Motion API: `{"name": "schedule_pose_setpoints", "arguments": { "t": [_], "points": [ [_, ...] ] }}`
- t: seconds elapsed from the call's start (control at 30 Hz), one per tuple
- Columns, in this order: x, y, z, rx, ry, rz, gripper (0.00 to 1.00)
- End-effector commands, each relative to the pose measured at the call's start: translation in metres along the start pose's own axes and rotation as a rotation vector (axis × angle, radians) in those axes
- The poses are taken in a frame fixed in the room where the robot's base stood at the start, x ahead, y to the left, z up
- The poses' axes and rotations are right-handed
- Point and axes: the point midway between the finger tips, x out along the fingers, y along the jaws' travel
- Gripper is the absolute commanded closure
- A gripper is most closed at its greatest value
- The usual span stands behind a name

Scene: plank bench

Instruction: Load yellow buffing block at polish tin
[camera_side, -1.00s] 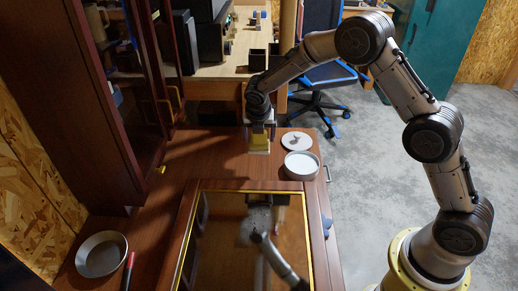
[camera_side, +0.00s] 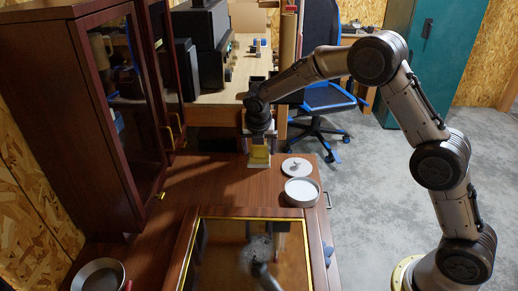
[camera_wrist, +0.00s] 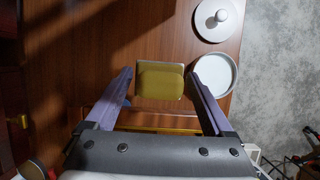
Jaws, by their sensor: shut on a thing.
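The yellow buffing block (camera_side: 259,155) has a yellow body with a pale layer at its lower end. My gripper (camera_side: 259,142) is shut on it, pointing down, left of and behind the polish tin. In the wrist view the block (camera_wrist: 160,82) sits between my two fingers (camera_wrist: 160,75). The polish tin (camera_side: 301,199) is a round, open grey tin with a white fill, standing on the brown bench; it also shows in the wrist view (camera_wrist: 229,90), right of the block. I cannot tell the exact gap between block and bench.
A white knobbed lid (camera_side: 290,172) lies behind the tin. A gold-edged glass panel (camera_side: 220,235) fills the bench front. A metal bowl (camera_side: 98,278) stands front left. A dark wooden cabinet (camera_side: 60,110) rises at the left. The bench left of the block is clear.

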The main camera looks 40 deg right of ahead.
Motion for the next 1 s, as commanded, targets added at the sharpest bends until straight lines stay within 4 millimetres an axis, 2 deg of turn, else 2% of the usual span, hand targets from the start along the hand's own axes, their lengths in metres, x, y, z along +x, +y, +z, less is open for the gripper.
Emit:
{"name": "schedule_pose_setpoints", "arguments": {
  "t": [0.13, 0.27, 0.37, 0.53, 0.7, 0.83, 1.0],
  "points": [
    [0.000, 0.000, 0.000, 0.037, -0.001, -0.015, 0.58],
    [0.005, -0.008, -0.004, 0.155, 0.001, -0.066, 0.58],
    [0.016, -0.029, -0.008, 0.297, 0.001, -0.127, 0.58],
    [0.038, -0.085, -0.012, 0.566, 0.001, -0.239, 0.58],
    [0.051, -0.128, -0.015, 0.696, 0.000, -0.289, 0.58],
    [0.055, -0.143, -0.014, 0.721, -0.001, -0.297, 0.58],
    [0.062, -0.145, -0.015, 0.728, 0.000, -0.301, 0.58]
  ]
}}
